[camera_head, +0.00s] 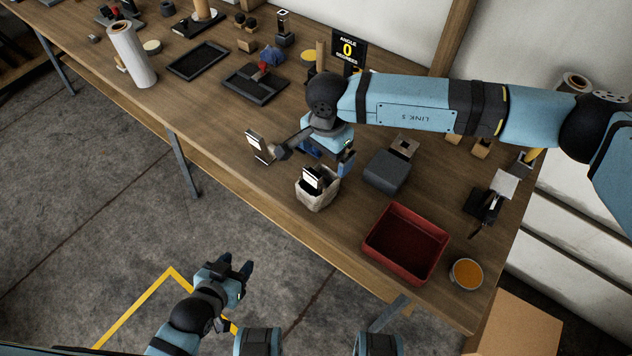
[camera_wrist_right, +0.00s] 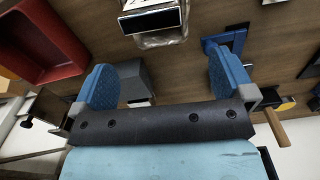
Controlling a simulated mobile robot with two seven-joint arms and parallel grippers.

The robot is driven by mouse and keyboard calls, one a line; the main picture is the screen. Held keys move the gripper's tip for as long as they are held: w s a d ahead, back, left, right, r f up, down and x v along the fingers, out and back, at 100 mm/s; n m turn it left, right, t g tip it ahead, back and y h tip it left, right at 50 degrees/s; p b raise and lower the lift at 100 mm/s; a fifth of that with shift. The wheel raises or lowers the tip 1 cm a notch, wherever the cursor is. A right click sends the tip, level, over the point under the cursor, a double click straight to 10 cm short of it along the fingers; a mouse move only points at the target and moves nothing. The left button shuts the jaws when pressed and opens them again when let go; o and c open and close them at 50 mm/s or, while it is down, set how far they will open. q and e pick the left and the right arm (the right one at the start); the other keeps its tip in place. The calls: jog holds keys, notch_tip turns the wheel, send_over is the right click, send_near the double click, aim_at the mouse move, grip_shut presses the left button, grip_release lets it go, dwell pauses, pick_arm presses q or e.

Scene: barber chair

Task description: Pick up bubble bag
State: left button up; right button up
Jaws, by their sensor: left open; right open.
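The likely bubble bag is a pale, crinkled open-topped pouch (camera_head: 318,193) near the table's front edge, with a black-and-white device (camera_head: 313,178) sticking out of its top. In the right wrist view the bag (camera_wrist_right: 163,39) shows at the top centre, partly hidden by the device (camera_wrist_right: 150,18). My right gripper (camera_head: 328,157) is open and empty, just behind and above the bag. Its blue fingers (camera_wrist_right: 164,78) are spread and apart from the bag. My left gripper (camera_head: 240,266) is open and empty, low over the floor in front of the table.
A dark grey box (camera_head: 387,172) is right of the bag, and a red tray (camera_head: 405,244) and an orange-filled bowl (camera_head: 466,273) lie further right. A white-faced device (camera_head: 257,146) stands left of my right gripper. Bare tabletop lies left of that device.

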notch_tip(320, 180, down, 4)
jog(key=shift+r, duration=0.1)
jog(key=shift+s+a+f+p, duration=0.1)
jog(key=shift+f+p, duration=0.25)
jog(key=shift+f, duration=1.05)
jog(key=shift+s+a+f+p, duration=0.1)
jog(key=shift+f+p, duration=0.25)
jog(key=shift+f, duration=1.05)
jog(key=c, duration=0.9)
